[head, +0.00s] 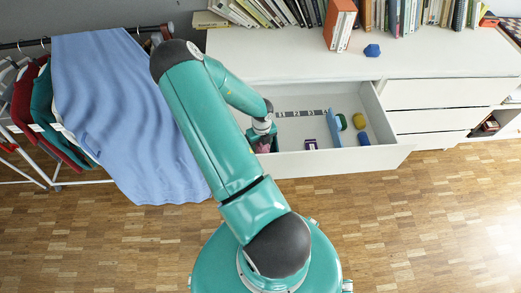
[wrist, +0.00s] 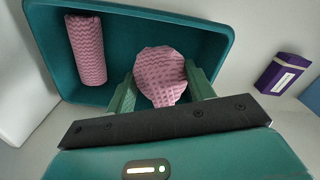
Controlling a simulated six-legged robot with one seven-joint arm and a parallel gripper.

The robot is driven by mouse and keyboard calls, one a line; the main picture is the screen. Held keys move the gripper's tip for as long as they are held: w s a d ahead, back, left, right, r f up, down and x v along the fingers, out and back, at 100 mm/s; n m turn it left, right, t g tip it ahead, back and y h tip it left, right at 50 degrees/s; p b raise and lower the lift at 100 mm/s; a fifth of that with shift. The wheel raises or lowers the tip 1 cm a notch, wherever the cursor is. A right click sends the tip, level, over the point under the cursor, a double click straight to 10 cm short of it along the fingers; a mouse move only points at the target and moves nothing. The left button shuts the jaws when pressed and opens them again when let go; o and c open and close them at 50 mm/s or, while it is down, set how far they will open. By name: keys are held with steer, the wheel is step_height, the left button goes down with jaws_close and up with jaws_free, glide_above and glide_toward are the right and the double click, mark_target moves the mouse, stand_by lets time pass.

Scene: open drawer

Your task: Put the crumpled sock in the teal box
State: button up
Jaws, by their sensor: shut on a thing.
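The crumpled sock (wrist: 162,74) is pink and patterned. In the wrist view it is between the two green fingers of my gripper (wrist: 160,88), which is shut on it. The teal box (wrist: 117,45) lies behind the sock in this view, and the sock shows against its inside. I cannot tell whether the sock touches the box floor. In the head view my gripper (head: 263,146) is at the left end of the open drawer (head: 340,161). My arm hides most of the teal box there.
A rolled pink cloth (wrist: 86,50) lies in the box's left part. A purple packet (wrist: 283,74) is to its right. Blue, green and yellow items, including a yellow one (head: 359,120), lie farther right in the drawer. A blue cloth (head: 125,110) hangs left of the drawer.

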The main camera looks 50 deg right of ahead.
mark_target(261, 150)
steer(key=shift+f, duration=1.9)
steer(key=shift+f, duration=0.15)
steer(key=o, duration=1)
steer(key=shift+c, duration=0.2)
